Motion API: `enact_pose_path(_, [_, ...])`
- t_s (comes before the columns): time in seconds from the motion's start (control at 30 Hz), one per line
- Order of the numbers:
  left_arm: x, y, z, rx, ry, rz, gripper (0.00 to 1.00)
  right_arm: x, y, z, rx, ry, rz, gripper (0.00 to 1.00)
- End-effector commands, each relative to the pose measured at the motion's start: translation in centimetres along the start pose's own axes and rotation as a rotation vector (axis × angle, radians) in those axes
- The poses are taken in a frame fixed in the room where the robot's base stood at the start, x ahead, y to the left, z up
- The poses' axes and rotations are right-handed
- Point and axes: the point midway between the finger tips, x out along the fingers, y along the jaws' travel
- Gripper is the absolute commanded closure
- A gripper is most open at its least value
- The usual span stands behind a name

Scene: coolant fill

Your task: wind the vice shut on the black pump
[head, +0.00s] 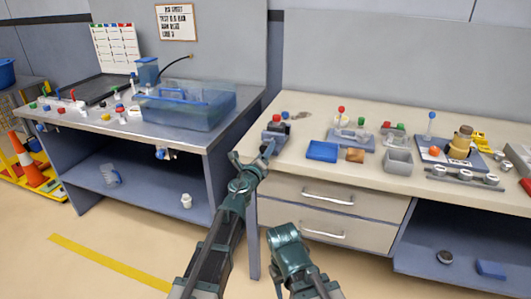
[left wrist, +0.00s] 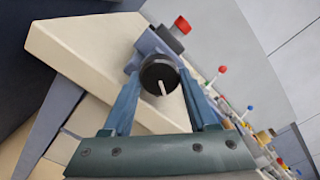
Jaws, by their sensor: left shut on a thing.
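The blue-grey vice (head: 273,136) stands at the left front corner of the right-hand bench. It also shows in the left wrist view (left wrist: 148,45), with a red part at its far end. A dark block that looks like the black pump (head: 284,128) sits at the vice; whether the jaws touch it I cannot tell. My left gripper (head: 252,156) reaches the vice's near end. In the left wrist view its fingers are closed on both sides of a black round handwheel (left wrist: 159,74) with a pale line on its face. My right gripper's fingers are not visible.
On the right-hand bench (head: 345,178) are a blue block (head: 322,151), a grey bin (head: 398,161) and several fixtures. Drawers (head: 325,194) lie below. On the left bench stands a clear blue tank (head: 187,106). The floor between the benches is open.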

Motion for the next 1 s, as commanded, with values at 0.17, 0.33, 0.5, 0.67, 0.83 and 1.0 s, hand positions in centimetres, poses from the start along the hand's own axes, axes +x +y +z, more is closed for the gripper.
enact_pose_path(0.17, [-0.18, -0.03, -0.14, 0.008, 0.002, -0.002, 0.97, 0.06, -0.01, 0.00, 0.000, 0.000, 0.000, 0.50])
enact_pose_path(0.33, [-0.19, -0.04, -0.15, 0.007, 0.003, -0.002, 0.97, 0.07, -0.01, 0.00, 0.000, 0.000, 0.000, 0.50])
enact_pose_path(0.5, [-0.18, -0.03, -0.15, 0.006, 0.002, -0.002, 0.25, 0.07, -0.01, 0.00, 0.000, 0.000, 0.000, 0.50])
enact_pose_path(0.67, [-0.11, -0.02, -0.09, 0.006, 0.001, -0.001, 0.11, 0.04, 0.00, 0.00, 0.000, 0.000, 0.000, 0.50])
enact_pose_path(0.83, [-0.15, 0.00, -0.05, 0.006, 0.001, -0.001, 0.11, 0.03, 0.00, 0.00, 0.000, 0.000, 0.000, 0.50])
enact_pose_path(1.0, [-1.07, -0.01, -0.05, 0.005, 0.001, 0.000, 0.11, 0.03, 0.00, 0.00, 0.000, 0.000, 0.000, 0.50])
